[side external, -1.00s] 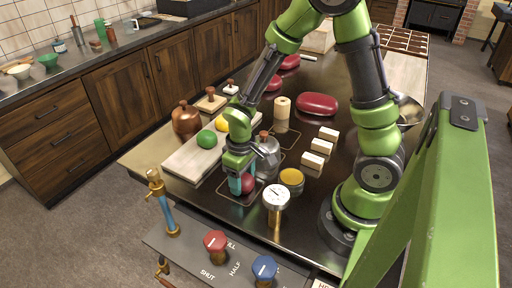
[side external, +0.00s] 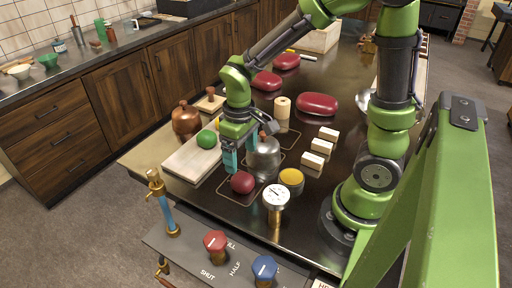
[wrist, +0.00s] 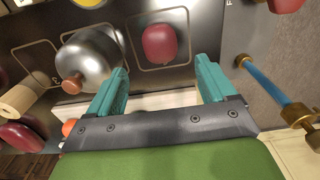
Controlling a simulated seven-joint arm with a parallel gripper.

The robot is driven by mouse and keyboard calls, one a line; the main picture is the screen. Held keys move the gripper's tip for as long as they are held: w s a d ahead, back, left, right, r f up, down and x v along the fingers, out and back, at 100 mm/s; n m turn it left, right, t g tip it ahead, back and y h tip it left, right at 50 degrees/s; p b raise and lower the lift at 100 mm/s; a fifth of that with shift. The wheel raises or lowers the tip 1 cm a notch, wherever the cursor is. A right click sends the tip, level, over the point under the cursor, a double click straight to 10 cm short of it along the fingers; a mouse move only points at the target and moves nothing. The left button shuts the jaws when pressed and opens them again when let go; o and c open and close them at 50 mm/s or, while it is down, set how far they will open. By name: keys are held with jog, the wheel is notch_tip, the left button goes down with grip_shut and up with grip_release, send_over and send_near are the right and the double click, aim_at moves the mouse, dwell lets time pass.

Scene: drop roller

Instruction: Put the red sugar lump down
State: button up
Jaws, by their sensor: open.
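The red sugar lump (side external: 242,182) rests on the dark table inside an outlined square near the front left edge. It also shows in the wrist view (wrist: 160,43), within its marked outline and ahead of the fingers. My gripper (side external: 240,160) is open and empty, above and behind the lump in the side view. Its two teal fingers (wrist: 158,80) stand apart in the wrist view with nothing between them. The lump is apart from both fingers.
A grey metal pot with a copper knob (side external: 263,160) stands close to the right of my gripper. A board with a green ball (side external: 206,139) lies left.

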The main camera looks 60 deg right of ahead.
jog(key=s+r+m+t+y, duration=0.1)
jog(key=s+r+m+t, duration=0.1)
jog(key=r, duration=0.5)
jog(key=s+a+r+m+t+y, duration=0.1)
jog(key=s+r+t, duration=0.3)
jog(key=r, duration=0.4)
jog(key=shift+a+m+t, duration=0.15)
jog(key=shift+m+t, duration=0.35)
jog(key=shift+t, duration=0.1)
